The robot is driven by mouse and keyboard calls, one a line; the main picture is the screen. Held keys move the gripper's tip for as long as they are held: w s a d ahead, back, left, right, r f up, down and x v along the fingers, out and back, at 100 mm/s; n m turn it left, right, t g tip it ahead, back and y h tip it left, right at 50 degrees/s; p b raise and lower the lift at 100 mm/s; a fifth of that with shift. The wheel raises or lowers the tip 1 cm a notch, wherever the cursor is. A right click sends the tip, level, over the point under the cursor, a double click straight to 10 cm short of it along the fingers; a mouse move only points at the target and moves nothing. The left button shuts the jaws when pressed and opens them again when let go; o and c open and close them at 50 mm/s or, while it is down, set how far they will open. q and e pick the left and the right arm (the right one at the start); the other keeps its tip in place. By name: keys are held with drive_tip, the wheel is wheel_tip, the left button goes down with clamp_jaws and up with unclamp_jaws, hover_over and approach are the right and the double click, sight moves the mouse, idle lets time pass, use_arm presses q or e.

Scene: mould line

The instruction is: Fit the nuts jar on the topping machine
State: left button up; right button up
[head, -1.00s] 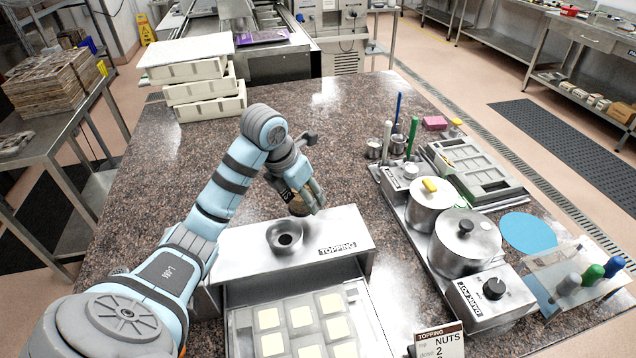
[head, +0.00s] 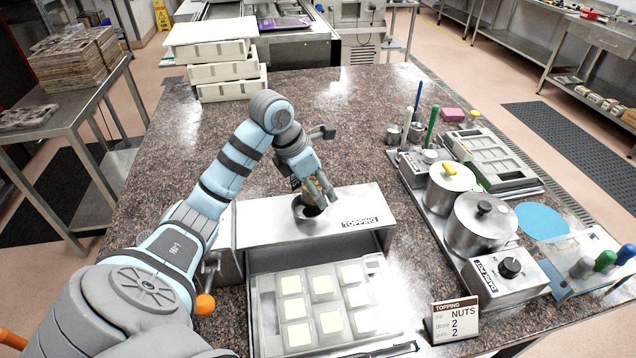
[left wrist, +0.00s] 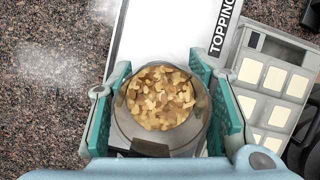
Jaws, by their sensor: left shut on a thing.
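The topping machine (head: 265,222) is a steel box with a TOPPING label and a round socket on top. My left gripper (head: 316,196) is at this socket. In the left wrist view, its green-padded fingers (left wrist: 166,110) are shut on both sides of the nuts jar (left wrist: 160,138), a clear round jar with chopped nuts inside. The jar is mostly hidden by the fingers in the head view. It is at the socket's mouth; whether it is seated I cannot tell. My right gripper is not in view.
A tray (head: 259,310) of pale square pieces lies in front of the machine. A sign (head: 455,320) reads NUTS, 2, 2. Lidded pots (head: 480,222) stand to the right and stacked white trays (head: 218,72) at the back left. The counter behind the machine is clear.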

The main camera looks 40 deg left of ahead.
sight(305, 191)
use_arm(q)
drive_tip(key=s, duration=0.2)
drive_tip(key=shift+s+a+r, duration=0.1)
drive_tip(key=shift+s+r, duration=0.2)
drive_tip(key=shift+r, duration=0.05)
drive_tip(key=shift+w+f, duration=0.15)
drive_tip(key=shift+f, duration=0.05)
drive_tip(key=shift+s+b, duration=0.25)
drive_tip(key=shift+b, duration=0.05)
drive_tip(key=shift+s+r, duration=0.1)
drive_tip(key=shift+s, duration=0.2)
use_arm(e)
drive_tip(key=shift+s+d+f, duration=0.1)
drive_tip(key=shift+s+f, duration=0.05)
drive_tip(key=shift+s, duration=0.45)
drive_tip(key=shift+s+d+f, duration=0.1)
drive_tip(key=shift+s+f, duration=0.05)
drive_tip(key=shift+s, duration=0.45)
use_arm(q)
drive_tip(key=shift+w, duration=0.5)
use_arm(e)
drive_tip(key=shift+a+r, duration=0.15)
use_arm(q)
drive_tip(key=shift+w, duration=0.4)
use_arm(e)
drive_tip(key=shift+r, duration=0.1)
